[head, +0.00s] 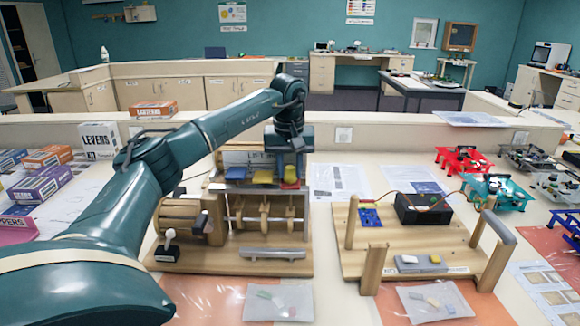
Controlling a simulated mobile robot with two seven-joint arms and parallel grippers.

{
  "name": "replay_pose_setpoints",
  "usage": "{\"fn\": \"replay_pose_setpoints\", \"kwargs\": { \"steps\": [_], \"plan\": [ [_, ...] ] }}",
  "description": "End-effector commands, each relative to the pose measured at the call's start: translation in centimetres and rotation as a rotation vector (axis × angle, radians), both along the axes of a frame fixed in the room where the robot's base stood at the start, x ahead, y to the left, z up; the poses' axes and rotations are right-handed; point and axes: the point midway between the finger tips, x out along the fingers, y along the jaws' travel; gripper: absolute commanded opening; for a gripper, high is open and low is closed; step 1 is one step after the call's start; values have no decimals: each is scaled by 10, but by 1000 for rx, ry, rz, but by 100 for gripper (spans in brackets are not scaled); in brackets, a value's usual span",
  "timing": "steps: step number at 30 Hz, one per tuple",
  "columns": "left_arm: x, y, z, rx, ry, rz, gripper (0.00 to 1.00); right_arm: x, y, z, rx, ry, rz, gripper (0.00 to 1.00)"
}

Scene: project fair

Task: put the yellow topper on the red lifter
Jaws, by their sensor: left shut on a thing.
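My left gripper (290,171) points down over the right end of the wooden cam machine (222,256). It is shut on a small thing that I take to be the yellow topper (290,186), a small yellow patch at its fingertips. A blue lifter (236,173) and a yellow lifter (262,177) stand in a row to the left. My right gripper is out of view.
A second wooden board (400,262) with posts and a black box (422,208) stands to the right. Clear bags (278,303) of small parts lie in front. Boxes (40,184) fill the left side, and red and teal kits (497,191) stand at the right.

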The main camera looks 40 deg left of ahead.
Motion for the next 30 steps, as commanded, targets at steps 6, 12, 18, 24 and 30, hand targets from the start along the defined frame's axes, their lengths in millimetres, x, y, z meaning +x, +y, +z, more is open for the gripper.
{"fn": "replay_pose_setpoints", "kwargs": {
  "steps": [6,12,18,24,30],
  "plan": [
    [0,0,0,1,-1,0,6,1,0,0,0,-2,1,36],
    [0,0,-1,1,-1,0,41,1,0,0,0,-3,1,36],
    [0,0,-1,1,-1,0,50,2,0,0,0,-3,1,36],
    [0,0,2,1,-2,0,50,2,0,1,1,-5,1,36],
    [-2,-3,28,0,-6,-1,50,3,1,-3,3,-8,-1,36]
  ]
}}
